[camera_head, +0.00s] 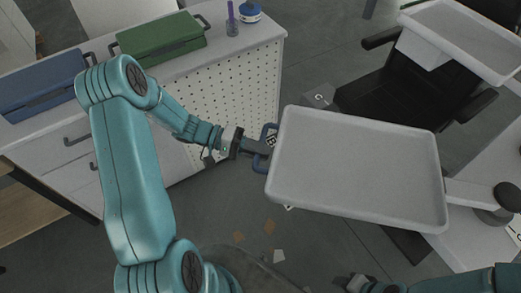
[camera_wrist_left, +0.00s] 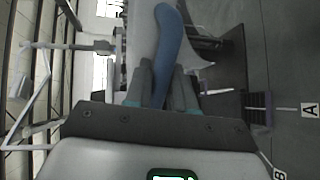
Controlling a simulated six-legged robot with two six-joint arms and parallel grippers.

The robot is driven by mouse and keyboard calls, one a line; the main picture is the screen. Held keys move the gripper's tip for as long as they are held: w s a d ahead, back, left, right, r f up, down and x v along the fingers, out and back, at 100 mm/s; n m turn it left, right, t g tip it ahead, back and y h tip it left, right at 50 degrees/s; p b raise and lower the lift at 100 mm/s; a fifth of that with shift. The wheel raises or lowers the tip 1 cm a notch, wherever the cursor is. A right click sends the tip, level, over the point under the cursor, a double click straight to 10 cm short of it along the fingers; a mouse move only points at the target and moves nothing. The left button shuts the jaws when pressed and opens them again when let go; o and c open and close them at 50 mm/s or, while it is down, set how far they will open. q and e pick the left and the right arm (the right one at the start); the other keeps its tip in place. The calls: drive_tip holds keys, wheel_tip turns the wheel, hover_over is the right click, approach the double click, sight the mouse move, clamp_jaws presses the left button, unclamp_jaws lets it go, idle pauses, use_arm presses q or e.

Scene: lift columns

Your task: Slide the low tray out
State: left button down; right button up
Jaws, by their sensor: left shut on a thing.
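A pale grey, shallow rectangular tray (camera_head: 355,165) with a raised rim lies empty in the middle right of the head view. A blue handle (camera_head: 265,135) sticks out from its left edge. My left gripper (camera_head: 258,147) reaches in from the left and is shut on this handle. In the left wrist view the blue handle (camera_wrist_left: 168,45) runs up from between the two fingers of my left gripper (camera_wrist_left: 163,85). My right gripper (camera_head: 360,284) only just shows at the bottom edge of the head view, and its jaws are not clear.
A second pale tray (camera_head: 470,38) stands at the top right. A black chair (camera_head: 415,90) is behind the near tray. A white cabinet (camera_head: 235,85) with a green case (camera_head: 160,38) and a blue case (camera_head: 42,85) stands at the left. Small flat pieces (camera_head: 268,227) lie on the floor.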

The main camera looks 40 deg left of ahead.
use_arm(q)
drive_tip(key=f+b+v, duration=0.1)
drive_tip(key=b+v, duration=0.1)
drive_tip(key=v, duration=0.5)
drive_tip(key=f+b+v, duration=0.2)
drive_tip(key=b+v, duration=0.1)
drive_tip(key=v, duration=0.4)
drive_tip(key=shift+s+a, duration=0.25)
drive_tip(key=shift+a, duration=0.05)
drive_tip(key=c, duration=1.1)
unclamp_jaws()
drive_tip(key=shift+w+d, duration=0.1)
drive_tip(key=shift+w, duration=0.05)
